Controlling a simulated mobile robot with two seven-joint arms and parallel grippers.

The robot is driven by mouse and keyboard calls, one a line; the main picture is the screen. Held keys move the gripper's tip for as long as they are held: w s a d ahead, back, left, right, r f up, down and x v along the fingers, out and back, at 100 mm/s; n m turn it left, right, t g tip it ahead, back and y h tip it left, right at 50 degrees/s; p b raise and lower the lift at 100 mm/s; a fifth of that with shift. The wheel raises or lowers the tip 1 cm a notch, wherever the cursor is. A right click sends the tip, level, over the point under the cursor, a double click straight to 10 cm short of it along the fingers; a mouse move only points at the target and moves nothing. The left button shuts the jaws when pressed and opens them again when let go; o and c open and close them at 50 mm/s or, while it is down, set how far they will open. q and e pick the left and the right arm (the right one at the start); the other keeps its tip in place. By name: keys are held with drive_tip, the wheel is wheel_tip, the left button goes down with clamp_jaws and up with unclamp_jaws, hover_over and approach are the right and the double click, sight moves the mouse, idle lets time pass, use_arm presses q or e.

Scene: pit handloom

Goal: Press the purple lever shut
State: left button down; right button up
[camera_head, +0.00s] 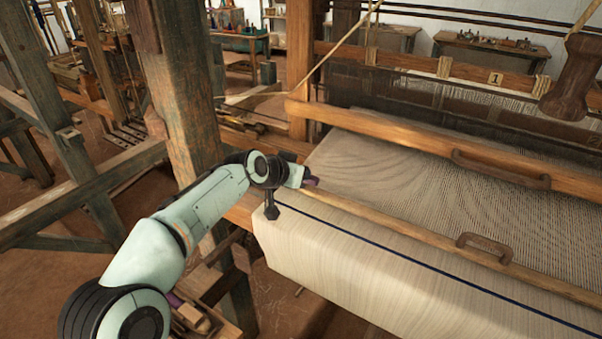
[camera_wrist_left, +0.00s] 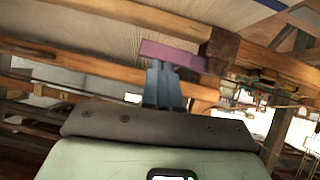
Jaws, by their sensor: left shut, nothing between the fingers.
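The purple lever (camera_wrist_left: 172,54) shows in the left wrist view as a flat bar, right beyond my fingertips. In the head view only a small purple part (camera_head: 311,181) shows at the left end of the loom's front beam. My left gripper (camera_wrist_left: 163,72) is shut with nothing between its fingers. Its tips are at the lever and appear to touch or nearly touch it; the exact contact is hard to tell. In the head view my left gripper (camera_head: 302,177) reaches in from the left, its fingers mostly hidden. My right gripper is in neither view.
Pale cloth (camera_head: 370,255) with a dark stripe hangs over the front beam. A wooden beam with a handle (camera_head: 500,168) crosses the warp. A thick wooden post (camera_head: 180,100) stands close behind my left arm. A dark wooden handle (camera_head: 575,75) hangs at the upper right.

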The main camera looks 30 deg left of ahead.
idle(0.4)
use_arm(q)
drive_tip(key=shift+w+a+f, duration=0.1)
drive_tip(key=shift+a, duration=0.7)
drive_tip(key=s+r+p, duration=0.1)
drive_tip(key=s+r, duration=0.8)
drive_tip(key=shift+a+r, duration=0.25)
drive_tip(key=shift+a, duration=0.05)
drive_tip(key=shift+s, duration=0.1)
